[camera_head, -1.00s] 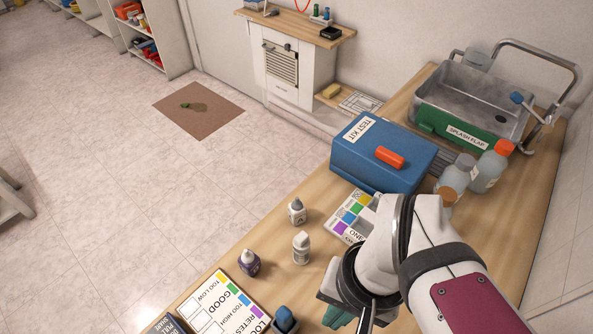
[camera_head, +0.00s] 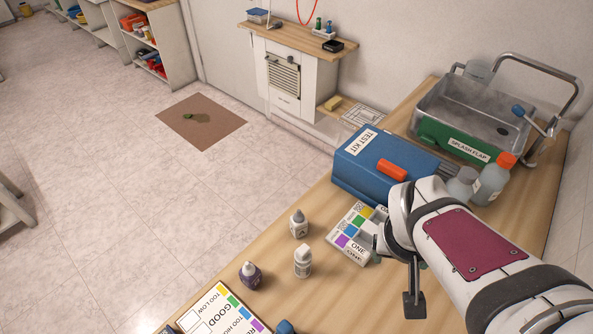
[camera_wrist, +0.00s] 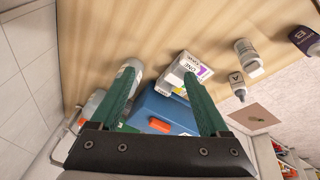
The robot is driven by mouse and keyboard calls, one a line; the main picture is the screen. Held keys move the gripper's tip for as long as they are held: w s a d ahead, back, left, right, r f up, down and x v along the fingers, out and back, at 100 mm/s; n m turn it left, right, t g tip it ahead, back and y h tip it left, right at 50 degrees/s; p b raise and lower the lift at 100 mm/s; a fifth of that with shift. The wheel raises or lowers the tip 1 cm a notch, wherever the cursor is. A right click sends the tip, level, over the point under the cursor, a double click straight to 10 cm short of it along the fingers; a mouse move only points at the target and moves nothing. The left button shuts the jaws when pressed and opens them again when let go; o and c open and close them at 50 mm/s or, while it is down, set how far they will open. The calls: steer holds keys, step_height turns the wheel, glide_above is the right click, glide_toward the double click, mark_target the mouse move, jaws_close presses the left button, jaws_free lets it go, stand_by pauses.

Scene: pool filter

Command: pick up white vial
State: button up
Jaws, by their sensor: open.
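A small white vial (camera_head: 303,262) with a white cap stands upright on the wooden bench, left of my arm. It also shows in the wrist view (camera_wrist: 246,52), right of and apart from the fingers. My gripper (camera_wrist: 160,77) is open, with two green fingers spread and nothing held between them. In the head view the gripper is mostly hidden by my arm. Beside the vial stand a pale dropper bottle (camera_head: 299,225) marked A and a dark purple bottle (camera_head: 250,275) with a white tip.
A white test block (camera_head: 352,235) with colour squares lies between the vial and my arm. Behind are a blue test kit box (camera_head: 365,170), grey bottles (camera_head: 490,182) and a metal basin (camera_head: 430,100). A colour chart (camera_head: 215,305) lies at the front left. The bench's left edge drops to the floor.

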steer(key=w+d+f+n+t+h, duration=0.1)
steer(key=w+d+f+n+t, duration=0.15)
steer(key=w+d, duration=0.45)
steer(key=w+d+f+n+t+y, duration=0.1)
steer(key=w+f+n+t, duration=0.1)
steer(key=w+n, duration=0.25)
steer(key=n+g+y, duration=0.1)
steer(key=n+y, duration=0.8)
steer(key=y, duration=0.6)
glide_toward(310, 263)
steer(key=shift+g, duration=0.25)
steer(key=x, duration=0.8)
steer(key=shift+w+a+r, duration=0.15)
steer(key=shift+a+r, duration=0.15)
steer(key=shift+a, duration=0.05)
steer(key=x, duration=0.6)
steer(key=shift+w+r, duration=0.2)
steer(key=shift+w, duration=0.15)
jaws_close()
